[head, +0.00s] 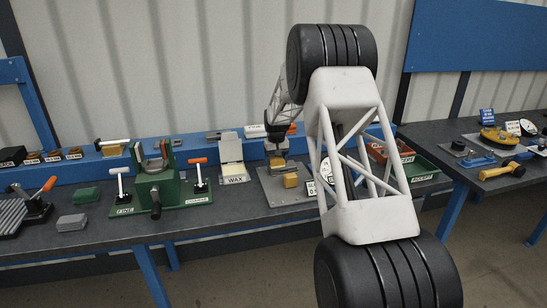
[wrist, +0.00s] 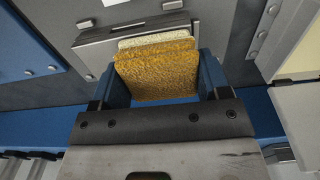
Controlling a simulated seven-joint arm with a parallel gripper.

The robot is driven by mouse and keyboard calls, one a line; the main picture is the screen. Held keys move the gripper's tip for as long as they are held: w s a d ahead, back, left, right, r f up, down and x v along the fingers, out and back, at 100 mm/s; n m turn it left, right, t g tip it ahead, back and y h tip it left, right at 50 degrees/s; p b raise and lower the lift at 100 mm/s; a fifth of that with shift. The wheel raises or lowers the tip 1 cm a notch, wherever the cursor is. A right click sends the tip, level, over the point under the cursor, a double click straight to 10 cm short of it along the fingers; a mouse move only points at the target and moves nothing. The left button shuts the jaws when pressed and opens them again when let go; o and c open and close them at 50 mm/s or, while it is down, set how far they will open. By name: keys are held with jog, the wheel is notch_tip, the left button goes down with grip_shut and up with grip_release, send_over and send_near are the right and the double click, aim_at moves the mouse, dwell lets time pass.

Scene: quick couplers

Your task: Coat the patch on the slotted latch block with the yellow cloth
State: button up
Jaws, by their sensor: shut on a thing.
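The yellow cloth (wrist: 157,75) is a thick, rough-textured pad in the wrist view. My gripper (wrist: 163,88) is shut on it, with a blue finger at each side. A paler tan layer (wrist: 150,41) shows along the cloth's far edge. In the head view my gripper (head: 277,154) is low over a grey plate (head: 268,188) on the bench. A small yellow-brown block (head: 290,181) stands on that plate, just right of and below the gripper. I cannot tell for sure which piece is the slotted latch block, and no patch is clearly visible.
A green clamp fixture (head: 157,187) with upright handles is farther left. Red and green bins (head: 418,172) are to the right, partly behind my arm. A second bench (head: 470,140) stands at far right.

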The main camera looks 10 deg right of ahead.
aim_at(291, 163)
jog(key=shift+d+f, duration=0.15)
jog(key=shift+d, duration=3.25)
jog(key=shift+a, duration=4.05)
jog(key=shift+r, duration=4.05)
jog(key=shift+a, duration=0.1)
